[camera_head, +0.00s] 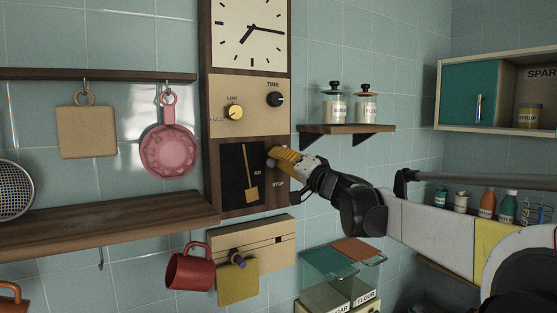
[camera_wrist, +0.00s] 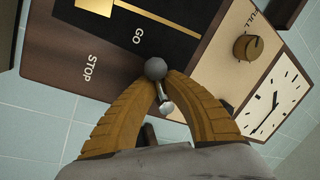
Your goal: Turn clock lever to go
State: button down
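The clock (camera_head: 247,140) is a tall wooden case on the tiled wall, with a white dial on top and a dark pendulum panel below. Its lever shows in the wrist view as a grey ball knob (camera_wrist: 155,69) with a short metal stem, beside the GO label; STOP is farther left. My gripper (camera_head: 272,156) is at the case's lower right side, above the STOP label, and hides the lever in the head view. In the wrist view my gripper's (camera_wrist: 161,82) two ribbed yellow fingertips are close together, with the lever between them, seemingly touching it.
A TIME knob (camera_head: 275,99) and a yellow knob (camera_head: 235,112) sit above the panel. A shelf with jars (camera_head: 345,130) is right of the clock. A red mug (camera_head: 188,270) hangs below, and glass drawers (camera_head: 328,265) stand under my arm.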

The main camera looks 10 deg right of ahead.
jog(key=shift+a+f, duration=0.1)
jog(key=shift+f, duration=0.05)
jog(key=c, duration=1.3)
grip_release()
jog(key=shift+a, duration=0.2)
jog(key=shift+s+d, duration=0.1)
jog(key=shift+d, duration=0.15)
jog(key=v, duration=1.1)
jog(key=shift+s, duration=0.45)
